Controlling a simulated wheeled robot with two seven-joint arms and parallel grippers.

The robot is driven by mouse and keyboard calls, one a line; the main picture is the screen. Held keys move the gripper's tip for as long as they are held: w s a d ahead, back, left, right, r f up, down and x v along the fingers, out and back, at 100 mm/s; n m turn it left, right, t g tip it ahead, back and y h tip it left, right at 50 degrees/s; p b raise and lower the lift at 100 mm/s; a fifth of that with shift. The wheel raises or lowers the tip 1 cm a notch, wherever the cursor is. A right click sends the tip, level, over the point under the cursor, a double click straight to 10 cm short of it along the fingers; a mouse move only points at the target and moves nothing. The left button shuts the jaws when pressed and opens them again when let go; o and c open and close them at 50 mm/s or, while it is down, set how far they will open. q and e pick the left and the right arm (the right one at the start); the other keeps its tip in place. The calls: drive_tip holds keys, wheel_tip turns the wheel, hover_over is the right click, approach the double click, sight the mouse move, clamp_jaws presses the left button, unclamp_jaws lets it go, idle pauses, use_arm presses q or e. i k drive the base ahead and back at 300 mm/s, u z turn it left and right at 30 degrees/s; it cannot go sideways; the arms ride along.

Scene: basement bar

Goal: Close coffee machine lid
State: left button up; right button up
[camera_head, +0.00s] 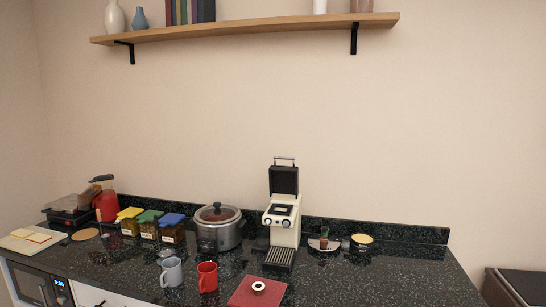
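The coffee machine (281,221) stands on the dark speckled counter, right of the middle. It is cream with a dark control panel and a slatted drip tray (279,257) at its foot. Its dark lid (284,180) stands raised upright above the body, with a metal handle (284,159) at the top. Neither of my grippers shows in the head view.
A slow cooker (218,232) stands just left of the machine. A small plate (323,245) is to the right. The counter's right end is clear.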

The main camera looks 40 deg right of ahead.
sight(284, 180)
drive_tip(key=z, duration=0.6)
drive_tip(key=i, duration=0.8)
drive_tip(key=z, duration=0.75)
